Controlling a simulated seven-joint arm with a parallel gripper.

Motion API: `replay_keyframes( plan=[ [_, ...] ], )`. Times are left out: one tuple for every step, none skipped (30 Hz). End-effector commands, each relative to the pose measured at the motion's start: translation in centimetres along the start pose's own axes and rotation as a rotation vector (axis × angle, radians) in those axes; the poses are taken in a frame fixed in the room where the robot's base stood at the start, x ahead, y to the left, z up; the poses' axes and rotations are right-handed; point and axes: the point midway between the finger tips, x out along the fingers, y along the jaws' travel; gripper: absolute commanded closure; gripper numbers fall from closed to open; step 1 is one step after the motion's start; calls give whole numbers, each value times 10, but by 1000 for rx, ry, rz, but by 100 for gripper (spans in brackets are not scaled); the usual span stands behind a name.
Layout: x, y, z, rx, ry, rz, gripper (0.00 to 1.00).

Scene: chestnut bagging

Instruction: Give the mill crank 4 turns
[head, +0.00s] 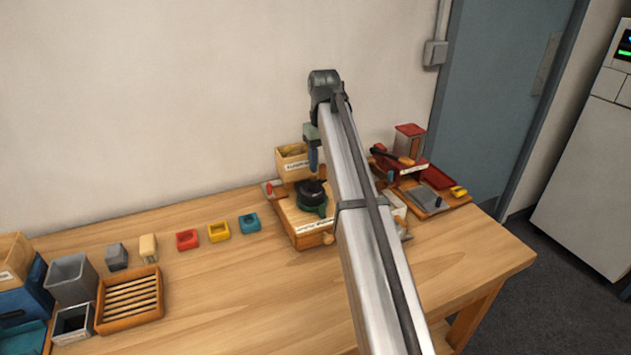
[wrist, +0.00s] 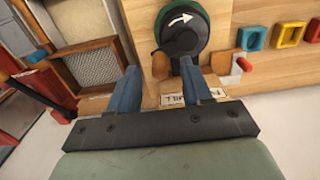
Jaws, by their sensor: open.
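The mill (head: 305,225) is a wooden box near the wall, with a black round crank top (head: 311,192) over a green base. My gripper (wrist: 158,74) is open with blue fingers spread and nothing held. In the head view my gripper (head: 313,158) is just above the crank top, partly hidden by my arm.
A wooden bin (head: 292,162) stands behind the mill. A red device (head: 409,142) and a grey-topped board (head: 430,199) are to the right. Red, yellow and blue small trays (head: 219,232) lie left of the mill. A slatted wooden tray (head: 130,299) is farther left. The front table is clear.

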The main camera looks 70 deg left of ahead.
Motion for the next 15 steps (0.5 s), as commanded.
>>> replay_keyframes(
  plan=[
    [4, 0, 0, 0, 0, 0, 51],
    [5, 0, 0, 0, 0, 0, 51],
    [7, 0, 0, 0, 0, 0, 51],
    [8, 0, 0, 0, 1, 0, 51],
    [9, 0, 0, 0, 1, 0, 51],
    [9, 0, 0, 0, 1, 0, 51],
    [10, 0, 0, 0, 1, 0, 51],
    [10, 0, 0, 0, 1, 0, 51],
    [10, 0, 0, 0, 1, 0, 51],
    [10, 0, 0, 0, 1, 0, 51],
    [10, 0, 0, 0, 1, 0, 51],
    [10, 0, 0, 0, 1, 0, 51],
    [10, 0, 0, 0, 1, 0, 51],
    [10, 0, 0, 0, 1, 0, 51],
    [10, 0, 0, 0, 1, 0, 51]
  ],
)
